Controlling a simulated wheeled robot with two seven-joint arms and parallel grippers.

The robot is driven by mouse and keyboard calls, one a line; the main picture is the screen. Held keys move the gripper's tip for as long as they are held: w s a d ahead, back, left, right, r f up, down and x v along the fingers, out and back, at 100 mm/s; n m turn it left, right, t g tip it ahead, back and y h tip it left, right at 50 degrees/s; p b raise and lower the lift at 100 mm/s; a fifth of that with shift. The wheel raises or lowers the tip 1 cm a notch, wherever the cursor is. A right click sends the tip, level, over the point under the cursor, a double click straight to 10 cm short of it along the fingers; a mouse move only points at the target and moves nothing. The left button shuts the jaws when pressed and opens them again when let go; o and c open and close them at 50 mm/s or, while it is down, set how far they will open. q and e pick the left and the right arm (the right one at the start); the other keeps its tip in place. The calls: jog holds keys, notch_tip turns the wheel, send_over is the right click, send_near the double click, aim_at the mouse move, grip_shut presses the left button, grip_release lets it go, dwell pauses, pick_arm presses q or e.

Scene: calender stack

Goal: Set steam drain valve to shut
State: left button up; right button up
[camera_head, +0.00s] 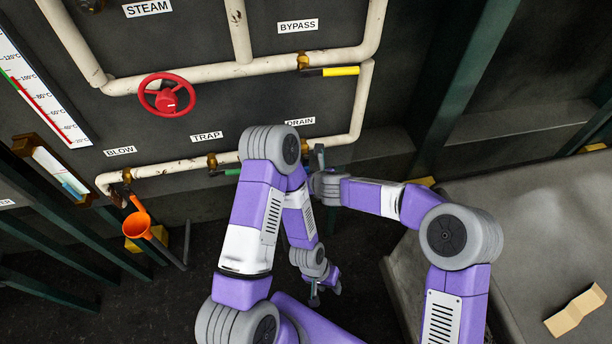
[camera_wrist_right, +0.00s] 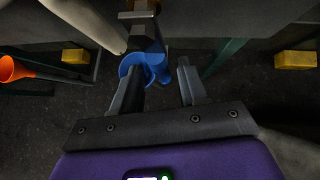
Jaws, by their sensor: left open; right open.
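The DRAIN label (camera_head: 300,121) is on the dark panel, above a brass valve (camera_head: 305,145) on the lower pale pipe. My left arm hides most of this valve's lower part in the head view. In the right wrist view, a blue handle (camera_wrist_right: 155,62) hangs down below a pipe fitting, in front of the mouth of a blue funnel (camera_wrist_right: 131,66). My right gripper (camera_wrist_right: 158,80) is open, its two fingers pointing toward the blue handle. I cannot tell whether they touch it. My left gripper (camera_head: 325,291) is open and empty, low over the dark floor.
A red handwheel (camera_head: 166,95), the yellow-handled BYPASS valve (camera_head: 330,71) and the TRAP valve (camera_head: 212,161) are on the pipes. An orange funnel (camera_head: 137,225) stands at the lower left. A grey surface (camera_head: 520,230) fills the right side. My arms crowd the middle.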

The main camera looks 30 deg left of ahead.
pick_arm(q)
jog(key=shift+r+p, duration=0.3)
pick_arm(e)
jog(key=v, duration=0.5)
jog(key=shift+d, duration=0.1)
pick_arm(q)
jog(key=shift+s, duration=0.1)
pick_arm(e)
jog(key=shift+s, duration=0.1)
